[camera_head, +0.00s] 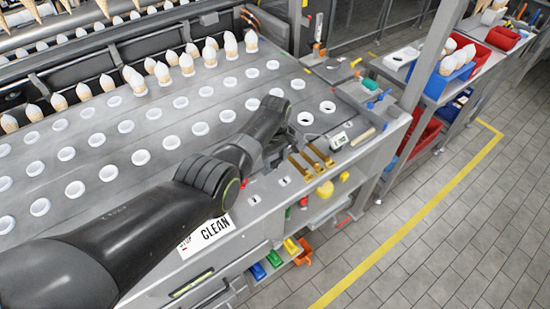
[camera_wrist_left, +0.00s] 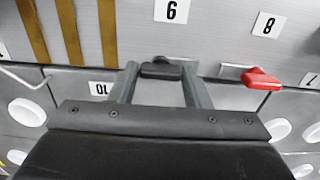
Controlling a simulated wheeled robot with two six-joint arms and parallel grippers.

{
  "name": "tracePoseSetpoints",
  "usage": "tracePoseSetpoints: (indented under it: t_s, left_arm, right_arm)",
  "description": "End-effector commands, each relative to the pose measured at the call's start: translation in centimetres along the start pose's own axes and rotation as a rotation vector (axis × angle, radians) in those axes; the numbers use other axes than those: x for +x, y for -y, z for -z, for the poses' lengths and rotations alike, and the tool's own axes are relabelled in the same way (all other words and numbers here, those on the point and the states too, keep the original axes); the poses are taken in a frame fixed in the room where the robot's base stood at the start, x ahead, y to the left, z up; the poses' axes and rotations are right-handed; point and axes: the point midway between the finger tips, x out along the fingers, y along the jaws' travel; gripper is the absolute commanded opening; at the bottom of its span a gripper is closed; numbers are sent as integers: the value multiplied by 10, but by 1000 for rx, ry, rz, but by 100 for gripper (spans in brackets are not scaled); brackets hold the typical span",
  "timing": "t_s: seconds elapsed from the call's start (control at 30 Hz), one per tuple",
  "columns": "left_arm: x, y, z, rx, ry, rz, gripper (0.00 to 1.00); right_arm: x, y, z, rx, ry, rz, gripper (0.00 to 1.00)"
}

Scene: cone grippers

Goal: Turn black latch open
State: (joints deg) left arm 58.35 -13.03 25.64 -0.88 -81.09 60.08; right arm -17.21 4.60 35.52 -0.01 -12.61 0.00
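The black latch (camera_wrist_left: 161,71) shows in the left wrist view, lying crosswise on the grey panel just below the label 6. My left gripper (camera_wrist_left: 159,72) is open, with its two fingers apart on either side of the latch. A small gap shows at the left finger; the right fingertip is close to the latch, and I cannot tell whether it touches. In the head view my left arm (camera_head: 210,180) reaches over the panel and hides the black latch and the fingertips. My right gripper is not in view.
A red latch (camera_wrist_left: 262,77) sits to the right, below label 8. Brass bars (camera_wrist_left: 68,30) lie to the left. White-rimmed holes (camera_head: 173,142) and rows of cones (camera_head: 162,72) fill the table behind.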

Motion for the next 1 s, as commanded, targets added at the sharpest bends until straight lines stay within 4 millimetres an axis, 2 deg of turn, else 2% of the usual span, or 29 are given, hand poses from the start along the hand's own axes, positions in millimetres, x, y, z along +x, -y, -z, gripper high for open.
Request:
tracePoseSetpoints:
  t_s: [0.03,0.13,0.4,0.57,0.73,1.0]
  left_arm:
    - [-1,0,0,0,-1,-1,50]
    - [0,0,0,1,0,0,62]
    - [0,0,0,2,1,1,62]
    - [-9,0,0,2,1,-1,62]
    - [-32,0,0,2,0,-2,62]
    - [-77,-1,0,2,-2,-4,62]
  right_arm:
    - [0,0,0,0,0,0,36]
    - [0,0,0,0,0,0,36]
    - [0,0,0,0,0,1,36]
    - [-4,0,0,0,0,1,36]
    - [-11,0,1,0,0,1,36]
    - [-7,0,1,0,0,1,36]
